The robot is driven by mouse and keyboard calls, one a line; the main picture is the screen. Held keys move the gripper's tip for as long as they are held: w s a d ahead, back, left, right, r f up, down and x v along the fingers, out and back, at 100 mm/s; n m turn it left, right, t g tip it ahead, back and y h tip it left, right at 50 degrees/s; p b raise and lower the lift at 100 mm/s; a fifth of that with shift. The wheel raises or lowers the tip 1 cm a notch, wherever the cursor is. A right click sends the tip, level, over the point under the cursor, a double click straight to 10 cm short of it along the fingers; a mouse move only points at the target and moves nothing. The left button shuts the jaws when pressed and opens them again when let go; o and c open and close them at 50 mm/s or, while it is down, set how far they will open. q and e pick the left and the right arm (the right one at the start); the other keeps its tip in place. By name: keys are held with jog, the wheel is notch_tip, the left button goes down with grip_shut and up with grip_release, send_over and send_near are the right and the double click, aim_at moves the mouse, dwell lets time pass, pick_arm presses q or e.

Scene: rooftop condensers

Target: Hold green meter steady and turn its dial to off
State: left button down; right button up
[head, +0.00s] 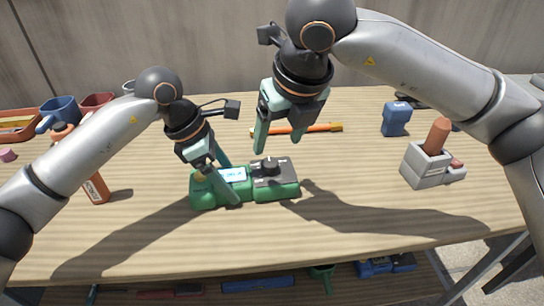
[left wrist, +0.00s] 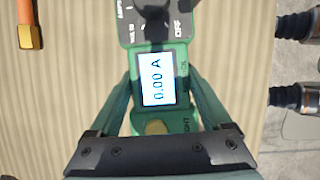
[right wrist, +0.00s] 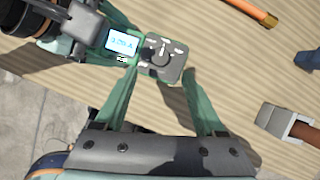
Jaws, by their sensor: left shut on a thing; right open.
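The green meter (head: 207,192) lies on the wooden table, its lit screen (head: 232,175) towards the left and its black dial (head: 270,166) on the dark panel at right. In the left wrist view the screen (left wrist: 158,84) reads 0.00 A, and the dial (left wrist: 155,22) is cut by the top edge near an OFF mark. My left gripper (head: 227,183) is shut on the meter, a finger on each side of the screen end. My right gripper (head: 284,135) is open and empty above the dial end. In the right wrist view the dial (right wrist: 159,51) shows just beyond its fingertips. I cannot tell which mark the dial points to.
An orange-handled tool (head: 310,128) lies behind the meter. A blue block (head: 395,119) and a grey holder (head: 423,168) with an orange piece stand at right. The table in front of the meter is clear.

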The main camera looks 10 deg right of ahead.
aim_at(271, 163)
jog(key=x, duration=0.7)
jog(key=shift+f, duration=0.25)
jog(key=shift+c, duration=0.4)
grip_shut()
